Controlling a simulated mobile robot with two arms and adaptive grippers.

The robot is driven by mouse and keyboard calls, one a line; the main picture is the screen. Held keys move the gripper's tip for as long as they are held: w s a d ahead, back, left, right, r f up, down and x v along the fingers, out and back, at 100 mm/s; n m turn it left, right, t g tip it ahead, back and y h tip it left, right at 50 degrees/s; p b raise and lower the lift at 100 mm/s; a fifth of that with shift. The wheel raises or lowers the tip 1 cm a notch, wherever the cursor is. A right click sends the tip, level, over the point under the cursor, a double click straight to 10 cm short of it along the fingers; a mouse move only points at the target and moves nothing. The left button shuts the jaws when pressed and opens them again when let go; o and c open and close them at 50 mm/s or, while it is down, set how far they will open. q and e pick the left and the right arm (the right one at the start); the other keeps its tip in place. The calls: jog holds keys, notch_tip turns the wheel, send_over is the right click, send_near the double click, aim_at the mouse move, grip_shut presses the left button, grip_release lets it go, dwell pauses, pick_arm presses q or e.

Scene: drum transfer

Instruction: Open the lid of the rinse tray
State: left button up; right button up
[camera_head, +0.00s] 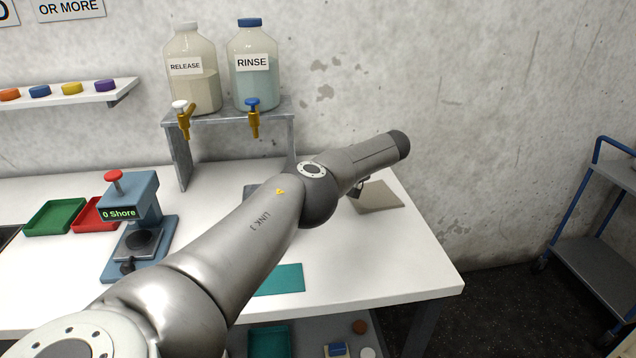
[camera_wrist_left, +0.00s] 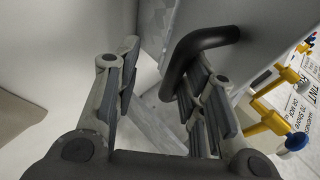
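In the head view my left arm reaches across the table and hides most of the area under the rinse bottle (camera_head: 255,72). A small piece of grey tray or lid (camera_head: 250,190) shows behind the arm; I cannot tell whether it is the rinse tray. In the left wrist view my left gripper (camera_wrist_left: 160,72) is open. A dark curved handle (camera_wrist_left: 205,38) stands out from a grey panel (camera_wrist_left: 262,32), probably the lid. The handle is close to the right-hand finger, with its lower end between the fingers; contact is unclear. My right gripper is out of view.
A blue hardness tester (camera_head: 135,215), green tray (camera_head: 55,216) and red tray (camera_head: 97,214) stand at left. A beige plate (camera_head: 378,197) lies at the back right, and a teal mat (camera_head: 282,280) at the front. The table's right front is clear.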

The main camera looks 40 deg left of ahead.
pick_arm(q)
notch_tip(320, 180, up, 10)
dwell(0.5)
dwell(0.4)
